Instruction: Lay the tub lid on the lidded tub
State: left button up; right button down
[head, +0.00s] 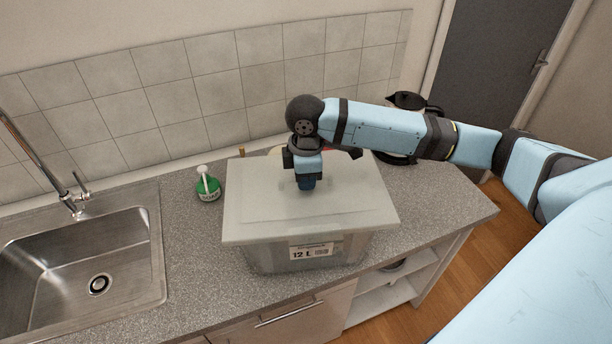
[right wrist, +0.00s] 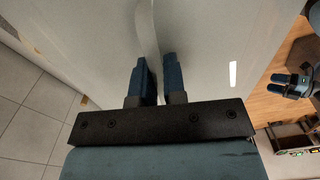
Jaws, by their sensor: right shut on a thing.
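The tub lid (head: 260,205) is a pale grey, flat rectangular panel. In the head view it lies over the top of the lidded tub (head: 275,257), a grey see-through box with a "12 L" label on the counter. The lid hides the tub's rim, and I cannot tell whether the two touch. My right gripper (head: 307,185) points down at the lid's middle. In the right wrist view its blue fingers (right wrist: 159,80) are shut on a thin upright ridge of the lid (right wrist: 85,50). A small gripper at the right edge there appears to be my left gripper (right wrist: 292,82); its jaw state is unclear.
A green and white bottle (head: 207,186) stands left of the tub. A steel sink (head: 140,285) with a tap is at the left. A black kettle (head: 408,100) stands behind my right arm. Open shelves (head: 385,295) are below the counter's right end.

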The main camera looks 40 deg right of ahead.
jog(key=shift+f, duration=0.55)
jog(key=c, duration=1.1)
grip_release()
jog(key=shift+r, duration=0.1)
notch_tip(320, 180, up, 14)
jog(key=b, duration=0.1)
jog(key=shift+f+b, duration=0.2)
jog(key=shift+b, duration=0.2)
